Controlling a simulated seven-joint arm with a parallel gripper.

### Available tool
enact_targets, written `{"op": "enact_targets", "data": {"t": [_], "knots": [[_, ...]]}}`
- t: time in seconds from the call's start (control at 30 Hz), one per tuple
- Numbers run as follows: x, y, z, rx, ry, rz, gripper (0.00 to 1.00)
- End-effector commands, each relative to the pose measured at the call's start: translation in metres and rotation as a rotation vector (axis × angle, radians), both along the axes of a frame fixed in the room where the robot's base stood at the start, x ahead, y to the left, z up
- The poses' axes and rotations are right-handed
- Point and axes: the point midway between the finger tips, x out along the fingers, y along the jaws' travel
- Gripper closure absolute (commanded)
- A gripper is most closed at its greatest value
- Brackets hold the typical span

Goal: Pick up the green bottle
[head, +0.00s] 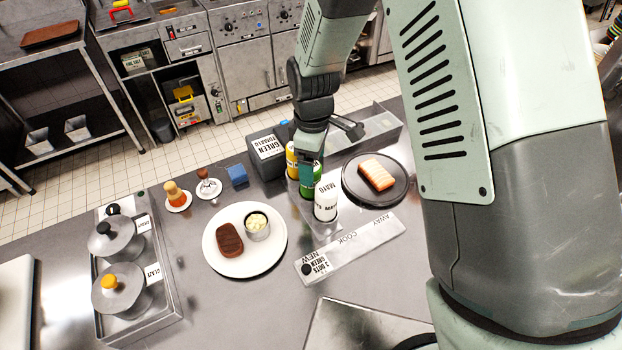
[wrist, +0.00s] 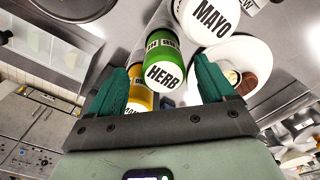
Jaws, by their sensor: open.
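The green bottle (wrist: 164,68) has a white end marked HERB and shows in the wrist view between the two fingers. My gripper (wrist: 165,85) is open, with one green finger on each side of the bottle; I cannot tell whether either touches it. In the head view the green bottle (head: 308,190) stands in a row between a yellow bottle (head: 292,160) and a white MAYO bottle (head: 326,203). My gripper (head: 311,165) is at its upper part there and hides some of it.
A dark plate (head: 349,196) with an orange-pink fillet lies right of the bottles. A white plate (head: 215,262) with a brown patty and a small cup lies to the left. A dark box (head: 262,158) stands behind the bottles. A labelled strip (head: 365,242) lies in front.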

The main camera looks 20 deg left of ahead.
Motion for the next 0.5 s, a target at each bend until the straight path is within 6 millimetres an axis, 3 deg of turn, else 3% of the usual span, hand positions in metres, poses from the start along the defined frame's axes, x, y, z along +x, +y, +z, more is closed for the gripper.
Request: {"op": "enact_targets", "data": {"t": [0.3, 0.5], "knots": [[-0.004, 0.003, -0.042, -0.001, 0.002, -0.001, 0.18], [-0.004, 0.003, -0.052, 0.0, -0.001, -0.001, 0.18]]}}
